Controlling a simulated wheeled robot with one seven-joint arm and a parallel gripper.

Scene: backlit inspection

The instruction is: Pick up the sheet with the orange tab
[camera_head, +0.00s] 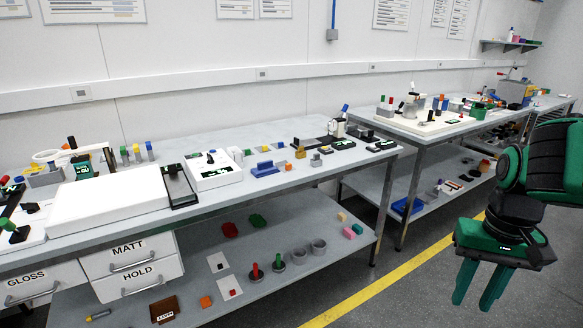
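I cannot make out a sheet that clearly has an orange tab. Two small white sheets lie on the lower shelf of the near bench: one farther back (213,259) with a small dark mark, and one nearer (226,295) with a small mark whose colour is too small to tell. My gripper (474,302) hangs at the right over the floor, away from the benches. Its two green fingers point down, spread apart with nothing between them.
A white light panel (108,199) lies on the near bench (235,198), with many small tools around it. Drawers marked MATT and HOLD (130,265) are below. Red and green pegs (255,272) and grey cups stand on the shelf. The floor (400,290) is clear.

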